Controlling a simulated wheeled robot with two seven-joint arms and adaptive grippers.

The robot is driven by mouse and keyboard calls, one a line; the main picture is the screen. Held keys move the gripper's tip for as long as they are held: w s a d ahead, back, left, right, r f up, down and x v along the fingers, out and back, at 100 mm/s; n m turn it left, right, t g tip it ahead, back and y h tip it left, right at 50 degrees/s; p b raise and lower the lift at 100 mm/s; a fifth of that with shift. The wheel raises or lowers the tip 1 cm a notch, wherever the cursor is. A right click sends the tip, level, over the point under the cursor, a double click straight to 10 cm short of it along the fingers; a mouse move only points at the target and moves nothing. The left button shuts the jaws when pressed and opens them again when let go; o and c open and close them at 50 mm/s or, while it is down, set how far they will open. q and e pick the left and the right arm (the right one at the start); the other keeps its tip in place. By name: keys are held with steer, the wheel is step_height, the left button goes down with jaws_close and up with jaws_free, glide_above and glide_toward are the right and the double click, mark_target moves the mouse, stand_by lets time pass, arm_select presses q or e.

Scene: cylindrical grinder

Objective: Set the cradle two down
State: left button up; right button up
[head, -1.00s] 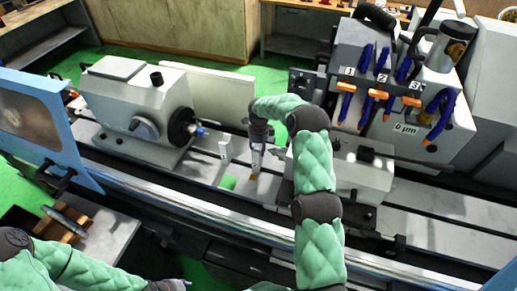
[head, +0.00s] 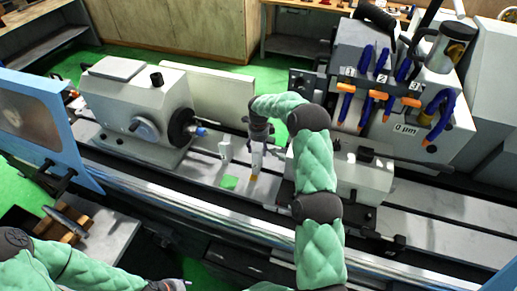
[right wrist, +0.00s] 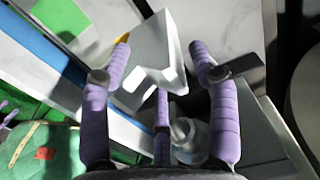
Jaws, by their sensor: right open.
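My right gripper (head: 256,168) points down over the grinder table, left of the grey block-shaped unit, and is open. In the right wrist view its purple fingers (right wrist: 160,45) are spread on both sides of a white V-notched cradle (right wrist: 150,50). I cannot tell if they touch it.
The grey headstock (head: 140,105) stands left of the cradle and the other grey unit (head: 355,175) to the right. Coolant hoses with orange nozzles (head: 372,92) hang behind it. A grey cylinder (head: 68,217) rests on wooden blocks at the lower left. A blue-framed door (head: 65,130) borders the left.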

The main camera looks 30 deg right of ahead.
step_height(320, 180, up, 11)
steer(key=b, duration=0.1)
steer(key=shift+r, duration=0.1)
stand_by(0.4)
